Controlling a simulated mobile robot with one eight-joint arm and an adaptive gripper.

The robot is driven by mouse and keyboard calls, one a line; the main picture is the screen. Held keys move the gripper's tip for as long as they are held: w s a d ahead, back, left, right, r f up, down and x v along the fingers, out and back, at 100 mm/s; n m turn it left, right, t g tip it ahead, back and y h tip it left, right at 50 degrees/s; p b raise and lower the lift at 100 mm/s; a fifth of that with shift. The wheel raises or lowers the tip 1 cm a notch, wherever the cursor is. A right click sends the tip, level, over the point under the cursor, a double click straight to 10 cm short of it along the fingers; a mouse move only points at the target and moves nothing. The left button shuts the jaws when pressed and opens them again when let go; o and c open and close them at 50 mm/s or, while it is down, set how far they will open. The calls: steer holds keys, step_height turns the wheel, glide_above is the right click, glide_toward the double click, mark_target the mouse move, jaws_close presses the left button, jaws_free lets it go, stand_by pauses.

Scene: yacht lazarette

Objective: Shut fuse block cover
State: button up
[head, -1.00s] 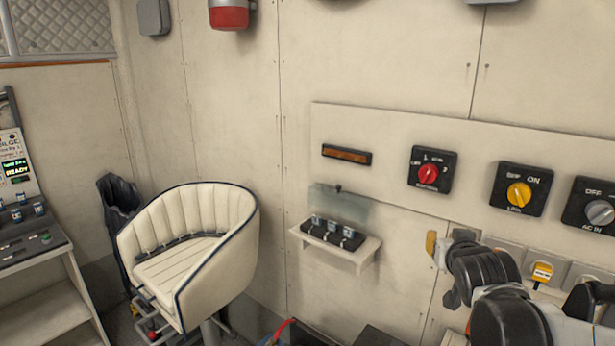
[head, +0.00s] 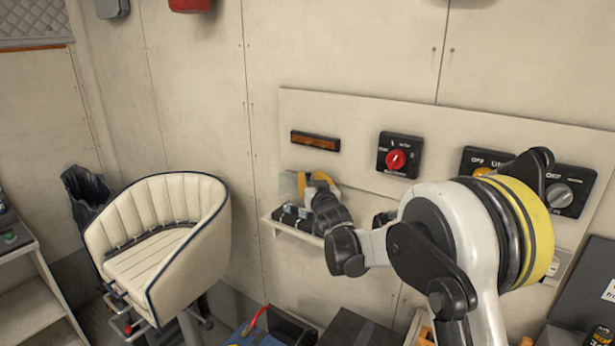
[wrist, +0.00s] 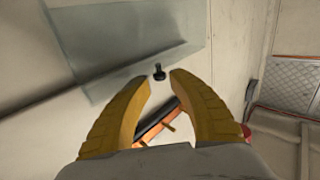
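The fuse block cover (head: 288,184) is a clear greyish pane, raised against the wall panel above the fuse block (head: 292,215). In the wrist view the cover (wrist: 130,45) fills the upper left, with a small black knob (wrist: 159,72) at its edge. My gripper (head: 318,180) is in front of the cover and hides much of it and part of the fuse block. In the wrist view my gripper's yellow fingers (wrist: 161,84) are apart, with nothing held. The knob appears just beyond the gap between the fingertips; I cannot tell whether they touch it.
The fuse block sits on a small white shelf (head: 279,225). An amber indicator bar (head: 315,140) is above it, and a red rotary switch (head: 396,160) is to its right. A cream chair (head: 165,240) stands at left. Dark boxes (head: 352,335) lie below the shelf.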

steer(key=shift+x, duration=1.45)
jaws_close()
steer(key=shift+f+b, duration=0.1)
steer(key=shift+b, duration=0.25)
